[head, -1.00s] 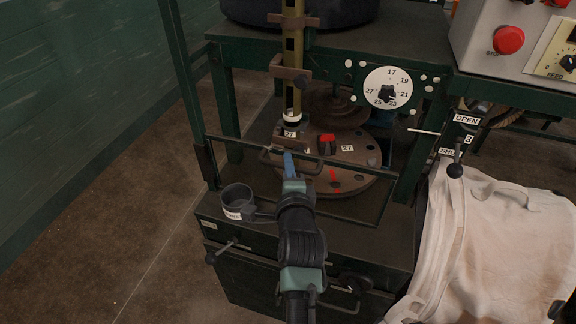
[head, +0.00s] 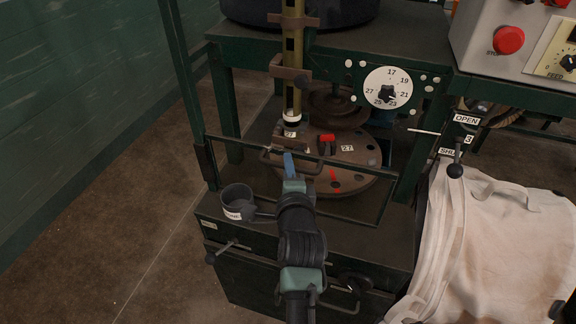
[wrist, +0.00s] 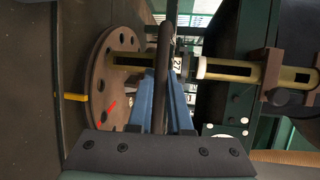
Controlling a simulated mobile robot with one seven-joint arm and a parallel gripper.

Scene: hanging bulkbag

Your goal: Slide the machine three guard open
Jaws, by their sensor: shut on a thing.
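The guard is a dark metal frame (head: 365,166) across the front of machine three, before the round plate. Its bar handle (head: 266,157) sticks out on the near side. My gripper (head: 289,163) is at the handle; in the wrist view its blue fingers (wrist: 163,78) are shut on the dark handle bar (wrist: 165,40), one on each side. Behind the guard, the round brown plate (head: 360,183) carries a red block, a red mark and a tag 27. The guard's upper rail lies near the middle of the plate's height.
A grey cup (head: 237,199) stands on the ledge left of my arm. An upright brass tube (head: 292,75) stands above the plate. A numbered dial (head: 388,92) is on the crossbeam. A lever (head: 455,170) by OPEN/SHUT labels and a pale bag (head: 500,240) are at right.

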